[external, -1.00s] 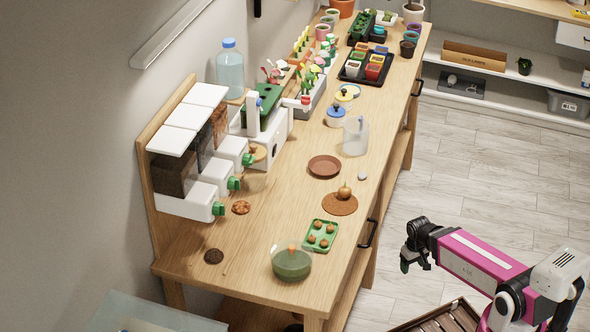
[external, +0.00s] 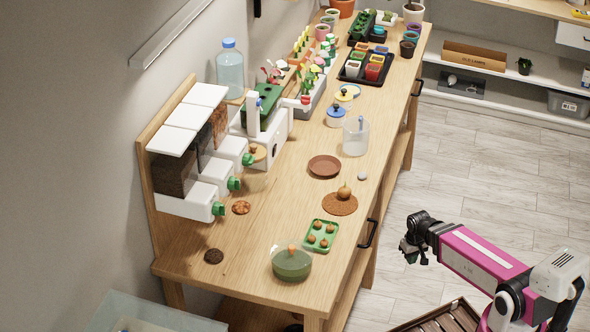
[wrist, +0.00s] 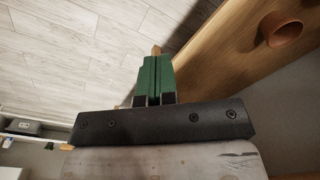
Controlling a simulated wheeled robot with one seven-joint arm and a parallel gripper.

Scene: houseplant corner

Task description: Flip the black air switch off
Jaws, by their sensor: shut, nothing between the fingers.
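I cannot make out a black air switch in either view. A white unit with a green top (external: 270,112) stands against the wall at the back of the bench, with small red and blue parts on it too small to tell. My gripper (external: 409,258) is off the bench's front edge, over the floor, apart from everything on the bench. In the wrist view its green fingers (wrist: 154,78) are together, with nothing held between them.
The wooden bench (external: 290,215) carries a green bowl (external: 291,264), a green seedling tray (external: 320,236), a brown saucer (external: 325,166) and a clear jug (external: 356,138). White dispensers (external: 200,200) stand at the left. A terracotta pot (wrist: 282,30) shows in the wrist view. The floor (external: 460,180) behind my arm is clear.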

